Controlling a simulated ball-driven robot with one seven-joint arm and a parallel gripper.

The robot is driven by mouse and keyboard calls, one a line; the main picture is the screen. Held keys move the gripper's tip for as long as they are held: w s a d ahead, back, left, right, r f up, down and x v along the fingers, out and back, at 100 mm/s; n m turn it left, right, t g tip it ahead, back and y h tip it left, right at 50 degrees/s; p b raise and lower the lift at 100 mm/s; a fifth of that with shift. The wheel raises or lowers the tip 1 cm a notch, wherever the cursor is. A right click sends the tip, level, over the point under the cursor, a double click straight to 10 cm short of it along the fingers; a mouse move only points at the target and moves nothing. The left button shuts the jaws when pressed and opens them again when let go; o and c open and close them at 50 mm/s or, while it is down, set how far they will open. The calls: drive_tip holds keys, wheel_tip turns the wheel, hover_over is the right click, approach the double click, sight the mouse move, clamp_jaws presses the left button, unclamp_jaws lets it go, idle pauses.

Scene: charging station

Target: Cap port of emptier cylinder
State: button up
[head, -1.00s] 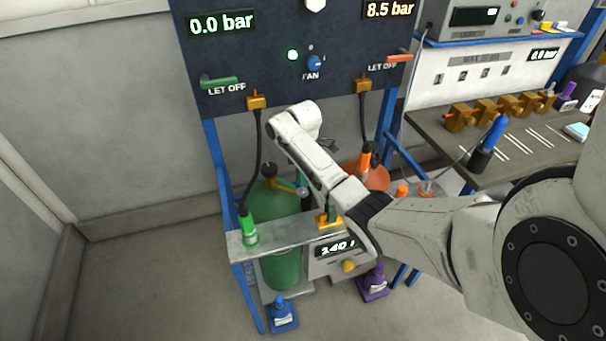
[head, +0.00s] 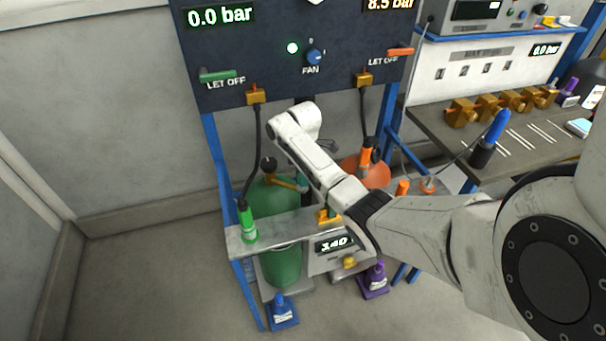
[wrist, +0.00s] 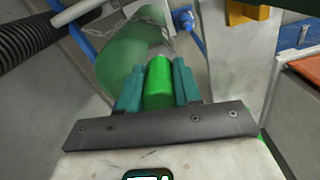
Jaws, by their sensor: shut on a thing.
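The green cylinder (head: 283,263) stands under the left gauge, which reads 0.0 bar. Its valve and brass side port (head: 288,183) point right. The orange cylinder (head: 372,171) stands right of it, under the 8.5 bar gauge, partly behind my arm. In the wrist view my gripper (wrist: 158,70) has its teal fingers shut on a bright green cap (wrist: 158,88). A green cylinder body (wrist: 125,62) lies beyond the cap there. In the head view a teal fingertip (head: 304,184) shows near the brass port; the cap is hidden, and I cannot tell whether it touches.
A green hose connector (head: 247,224) stands in the grey front shelf (head: 285,231). An orange connector (head: 366,152) is by the orange cylinder. A scale display (head: 335,244) is below the shelf. Blue (head: 282,311) and purple (head: 375,281) weighted pieces sit low in front. A workbench is at right.

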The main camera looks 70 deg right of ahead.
drive_tip(key=shift+f+b, duration=0.65)
drive_tip(key=shift+f, duration=0.45)
drive_tip(key=o, duration=1.1)
drive_tip(key=shift+r, duration=0.1)
wheel_tip(320, 180, up, 11)
drive_tip(key=shift+f, duration=0.2)
